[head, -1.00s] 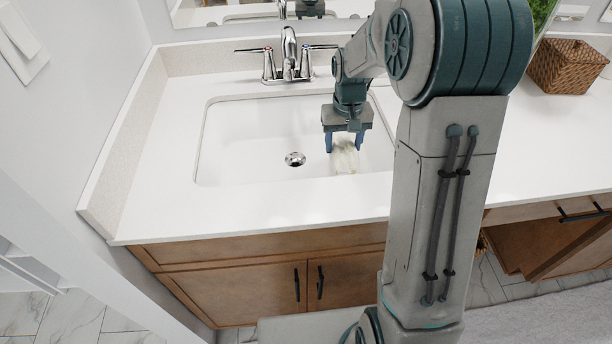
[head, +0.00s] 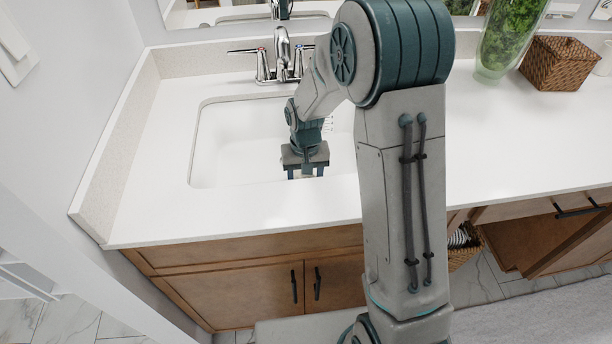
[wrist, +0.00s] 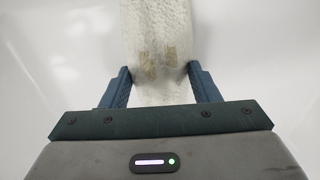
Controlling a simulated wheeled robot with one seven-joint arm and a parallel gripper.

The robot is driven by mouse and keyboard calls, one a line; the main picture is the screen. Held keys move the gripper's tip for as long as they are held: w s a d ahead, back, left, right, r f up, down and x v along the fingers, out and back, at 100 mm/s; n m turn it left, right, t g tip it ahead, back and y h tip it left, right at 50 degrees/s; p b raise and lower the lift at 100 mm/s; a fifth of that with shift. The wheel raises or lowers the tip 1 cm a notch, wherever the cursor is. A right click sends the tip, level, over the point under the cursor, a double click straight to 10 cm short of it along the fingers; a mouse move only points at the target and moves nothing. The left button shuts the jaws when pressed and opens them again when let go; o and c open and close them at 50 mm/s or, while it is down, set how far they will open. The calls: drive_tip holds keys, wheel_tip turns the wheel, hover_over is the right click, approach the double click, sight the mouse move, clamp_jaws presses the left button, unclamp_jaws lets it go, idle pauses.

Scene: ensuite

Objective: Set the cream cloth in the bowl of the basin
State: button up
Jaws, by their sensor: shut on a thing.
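The cream cloth (wrist: 155,35) shows in the wrist view as a textured, pale strip with tan patches, running up from between my fingers to the top of the picture. My gripper (wrist: 158,72) is shut on it, a blue finger on each side. In the head view my gripper (head: 306,173) points down inside the white basin (head: 225,150), near its front edge. The cloth is almost wholly hidden there by the gripper and the basin's front edge. White basin surface surrounds the cloth in the wrist view; whether the cloth touches the bottom I cannot tell.
A chrome faucet (head: 283,58) with two handles stands behind the basin. A glass vase with greenery (head: 508,35) and a wicker box (head: 560,63) stand on the counter at the right. The counter (head: 500,150) between is clear. A cabinet door (head: 545,245) hangs open below.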

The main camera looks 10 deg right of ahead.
drive_tip(key=shift+f, duration=0.15)
drive_tip(key=o, duration=0.9)
wheel_tip(320, 180, up, 11)
drive_tip(key=p, duration=0.1)
drive_tip(key=s+d+r, duration=0.2)
drive_tip(key=s, duration=0.4)
drive_tip(key=s+d+r+t, duration=0.1)
drive_tip(key=s+d+r, duration=0.1)
drive_tip(key=s, duration=0.5)
drive_tip(key=s+d+r+t, duration=0.1)
drive_tip(key=s+d+r, duration=0.2)
drive_tip(key=s, duration=0.4)
drive_tip(key=shift+s, duration=0.2)
